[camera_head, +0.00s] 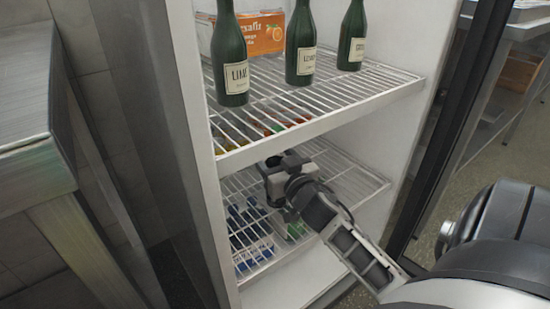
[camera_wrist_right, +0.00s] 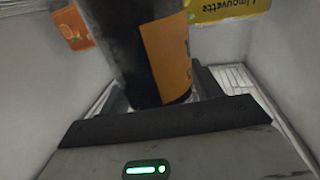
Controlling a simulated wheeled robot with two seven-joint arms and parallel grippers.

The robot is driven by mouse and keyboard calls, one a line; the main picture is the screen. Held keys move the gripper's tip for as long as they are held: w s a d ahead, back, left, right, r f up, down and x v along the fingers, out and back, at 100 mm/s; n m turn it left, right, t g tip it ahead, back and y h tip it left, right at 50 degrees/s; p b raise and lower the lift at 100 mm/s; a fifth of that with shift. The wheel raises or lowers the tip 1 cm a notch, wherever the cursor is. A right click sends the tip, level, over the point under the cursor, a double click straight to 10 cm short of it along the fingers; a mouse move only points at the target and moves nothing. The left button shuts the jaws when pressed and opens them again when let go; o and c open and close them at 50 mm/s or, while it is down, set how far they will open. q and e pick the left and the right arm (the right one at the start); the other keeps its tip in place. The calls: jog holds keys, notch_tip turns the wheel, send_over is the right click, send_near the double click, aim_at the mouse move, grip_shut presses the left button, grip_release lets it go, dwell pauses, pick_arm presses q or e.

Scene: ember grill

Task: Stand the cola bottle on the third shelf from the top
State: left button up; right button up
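My right gripper (camera_head: 285,165) reaches into the open fridge, below the wire shelf that carries the green bottles and above a lower wire shelf (camera_head: 345,172). In the right wrist view, a dark bottle with an orange label (camera_wrist_right: 168,55), apparently the cola bottle, stands close in front of the palm, between the fingers. One finger lies against its right side; the other is mostly hidden behind it. The bottle's top is out of that view. In the head view the bottle is hard to make out behind the gripper. My left gripper is not in view.
Several green bottles (camera_head: 300,50) and an orange carton (camera_head: 262,35) stand on the wire shelf above (camera_head: 375,95). Blue cans (camera_head: 245,235) show through the wires lower down. A yellow carton (camera_wrist_right: 225,8) is behind the bottle. The fridge's left wall and the open door flank the opening.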

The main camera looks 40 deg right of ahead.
jog(key=shift+o, duration=0.6)
jog(key=shift+r, duration=0.15)
jog(key=shift+s+a, duration=0.1)
jog(key=shift+s, duration=0.1)
pick_arm(q)
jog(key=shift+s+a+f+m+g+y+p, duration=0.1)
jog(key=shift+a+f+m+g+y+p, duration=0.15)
jog(key=shift+p, duration=0.35)
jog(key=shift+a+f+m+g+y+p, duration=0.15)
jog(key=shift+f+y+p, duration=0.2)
jog(key=shift+p, duration=0.25)
pick_arm(e)
jog(key=v, duration=1.1)
jog(key=shift+s, duration=0.3)
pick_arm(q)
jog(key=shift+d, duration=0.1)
